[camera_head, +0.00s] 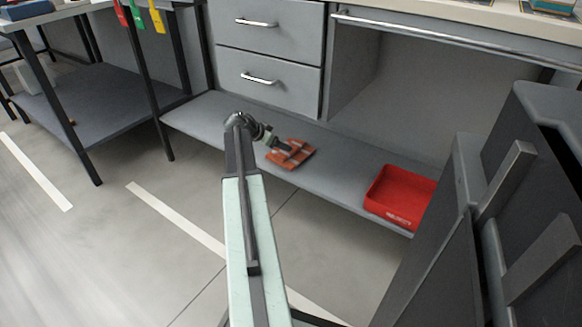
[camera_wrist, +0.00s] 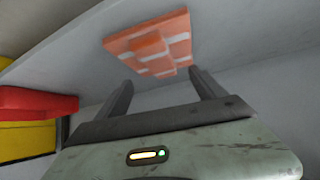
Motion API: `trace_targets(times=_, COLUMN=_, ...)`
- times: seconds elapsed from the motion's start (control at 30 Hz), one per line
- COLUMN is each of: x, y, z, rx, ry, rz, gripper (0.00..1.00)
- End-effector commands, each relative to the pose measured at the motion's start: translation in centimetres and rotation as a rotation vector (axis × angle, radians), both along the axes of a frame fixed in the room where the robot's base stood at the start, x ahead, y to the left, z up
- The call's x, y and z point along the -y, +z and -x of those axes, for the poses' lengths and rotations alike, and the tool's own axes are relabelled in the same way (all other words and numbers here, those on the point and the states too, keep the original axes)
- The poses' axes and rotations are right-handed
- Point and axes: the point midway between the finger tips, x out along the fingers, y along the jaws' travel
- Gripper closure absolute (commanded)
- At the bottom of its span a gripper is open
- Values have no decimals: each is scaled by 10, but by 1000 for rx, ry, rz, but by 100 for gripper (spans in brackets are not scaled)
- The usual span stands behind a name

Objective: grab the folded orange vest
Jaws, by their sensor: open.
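The folded orange vest (camera_head: 291,153) with pale stripes lies flat on the low grey shelf (camera_head: 340,178) under the drawers. It also shows in the wrist view (camera_wrist: 152,45), just beyond my fingertips. My gripper (camera_head: 277,143) reaches in over the shelf at the vest's left side in the head view. In the wrist view my gripper's two fingers (camera_wrist: 160,82) are spread apart, with nothing held between them. The head view is too small to tell whether the fingertips touch the vest.
A red tray (camera_head: 401,194) stands on the same shelf to the right. Two grey drawers (camera_head: 268,60) with metal handles hang above the shelf. A table with dark legs (camera_head: 60,110) stands at the left. The shelf between vest and tray is clear.

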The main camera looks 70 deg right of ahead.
Motion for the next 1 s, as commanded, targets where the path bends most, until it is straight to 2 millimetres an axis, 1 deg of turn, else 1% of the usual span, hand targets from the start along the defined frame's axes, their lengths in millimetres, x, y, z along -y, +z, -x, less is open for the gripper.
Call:
trace_targets(times=0.13, x=3, y=-2, z=2, rx=2, ry=-4, rz=3, gripper=21)
trace_targets(times=0.3, x=17, y=-19, z=9, rx=1, ry=-5, rz=3, gripper=21)
trace_targets(times=0.47, x=20, y=-20, z=10, rx=1, ry=-3, rz=2, gripper=21)
trace_targets(times=0.57, x=27, y=-31, z=13, rx=0, ry=-4, rz=1, gripper=21)
trace_targets(times=0.7, x=44, y=-51, z=21, rx=0, ry=-5, rz=1, gripper=21)
trace_targets(times=0.77, x=50, y=-56, z=24, rx=1, ry=-4, rz=2, gripper=21)
trace_targets(times=0.83, x=52, y=-56, z=25, rx=1, ry=-3, rz=2, gripper=21)
trace_targets(times=1.0, x=52, y=-53, z=26, rx=1, ry=-3, rz=1, gripper=21)
